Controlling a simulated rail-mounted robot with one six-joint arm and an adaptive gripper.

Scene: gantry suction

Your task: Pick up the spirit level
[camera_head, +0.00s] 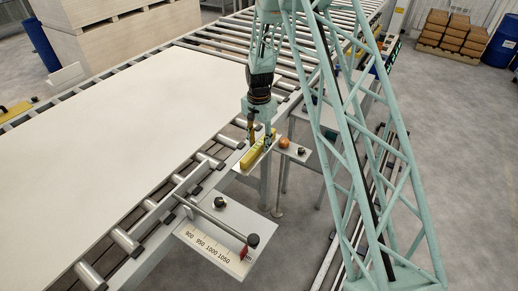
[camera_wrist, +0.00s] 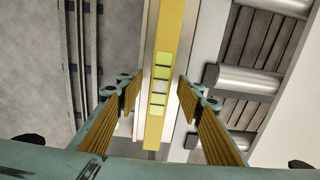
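The spirit level (camera_head: 253,153) is a yellow bar lying on a narrow pale ledge beside the roller conveyor. In the wrist view the spirit level (camera_wrist: 168,50) runs up the middle of the picture, with its greenish vial windows between the fingers. My gripper (camera_head: 261,139) is just above the level, pointing down. In the wrist view my gripper (camera_wrist: 156,88) is open, with one ribbed finger on each side of the bar. Gaps show between both fingers and the level, so no contact is visible there.
An orange ball-like knob (camera_head: 284,143) and a dark knob (camera_head: 301,151) sit right of the level on the ledge. A scale plate (camera_head: 205,245) with a rod and dark knob is nearer. A large white board (camera_head: 95,150) covers the conveyor rollers (camera_head: 125,240) at left.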

